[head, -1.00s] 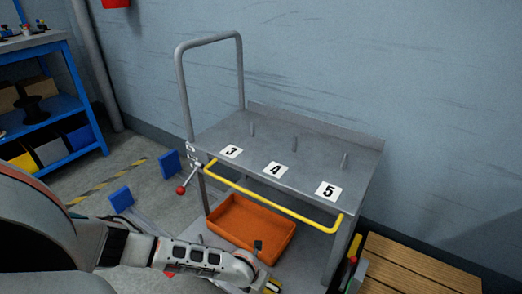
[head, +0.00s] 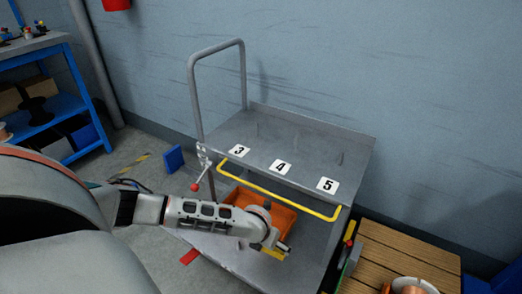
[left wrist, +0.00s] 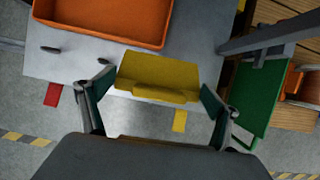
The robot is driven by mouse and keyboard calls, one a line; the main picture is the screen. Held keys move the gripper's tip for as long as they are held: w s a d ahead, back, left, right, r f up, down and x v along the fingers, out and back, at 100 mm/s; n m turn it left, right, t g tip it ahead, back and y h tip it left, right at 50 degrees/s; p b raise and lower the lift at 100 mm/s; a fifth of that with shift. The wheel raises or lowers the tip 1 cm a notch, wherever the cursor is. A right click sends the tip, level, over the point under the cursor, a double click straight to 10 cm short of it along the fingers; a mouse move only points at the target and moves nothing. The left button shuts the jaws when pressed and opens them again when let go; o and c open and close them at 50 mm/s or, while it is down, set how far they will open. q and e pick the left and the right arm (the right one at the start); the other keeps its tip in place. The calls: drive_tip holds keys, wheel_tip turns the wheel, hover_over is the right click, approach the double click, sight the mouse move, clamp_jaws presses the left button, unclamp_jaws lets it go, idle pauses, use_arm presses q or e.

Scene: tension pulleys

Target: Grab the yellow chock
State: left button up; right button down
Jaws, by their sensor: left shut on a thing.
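The yellow chock (left wrist: 158,72) is a wedge-like block between the two fingers of my left gripper (left wrist: 156,86) in the left wrist view. The left gripper is shut on it. In the head view, my left gripper (head: 274,242) is low in front of the cart (head: 300,140), near its lower shelf. A bit of yellow (head: 274,254) shows at its fingers there. Whether the chock touches the shelf is unclear. My right gripper is not in view.
An orange bin (head: 285,215) sits on the cart's lower shelf, just beyond the gripper; it also shows in the wrist view (left wrist: 100,22). A yellow handle bar (head: 280,190) crosses above. A green panel (left wrist: 262,95) and wooden pallet (head: 400,265) stand to the right.

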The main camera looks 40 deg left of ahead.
use_arm(q)
wheel_tip(320, 180, up, 12)
drive_tip(key=p, duration=0.4)
drive_tip(key=shift+r, duration=0.2)
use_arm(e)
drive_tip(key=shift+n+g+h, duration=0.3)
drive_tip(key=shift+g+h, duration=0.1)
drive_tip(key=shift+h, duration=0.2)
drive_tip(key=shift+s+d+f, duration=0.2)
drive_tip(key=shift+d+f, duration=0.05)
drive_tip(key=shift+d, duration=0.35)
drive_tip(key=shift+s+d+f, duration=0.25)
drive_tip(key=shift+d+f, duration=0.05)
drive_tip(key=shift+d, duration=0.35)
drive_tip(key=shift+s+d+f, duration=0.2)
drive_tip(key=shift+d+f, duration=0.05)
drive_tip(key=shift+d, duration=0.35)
